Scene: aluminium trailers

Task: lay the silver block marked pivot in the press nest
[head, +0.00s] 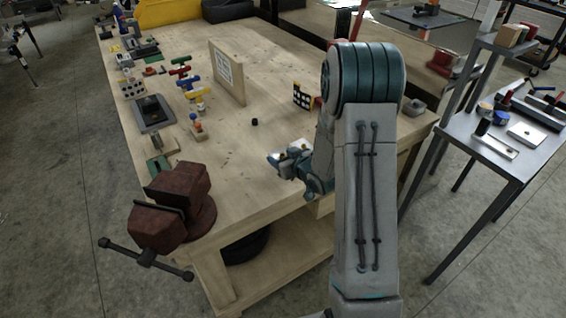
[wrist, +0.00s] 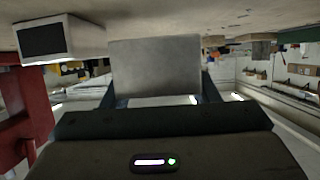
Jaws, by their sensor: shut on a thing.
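My gripper (head: 288,160) is low over the near right part of the wooden workbench in the head view. It is shut on a plain grey silver block (wrist: 155,66), which fills the space between the fingers in the wrist view. No pivot marking shows on the face I see. The block is small and partly hidden by the gripper in the head view. I cannot identify the press nest for certain; a dark grey plate with a black recess or part (head: 152,112) lies at the bench's left side.
A dark red vise (head: 172,208) stands at the bench's near left corner. A small black cylinder (head: 254,121) lies on otherwise clear wood. A grey side table (head: 478,140) stands right.

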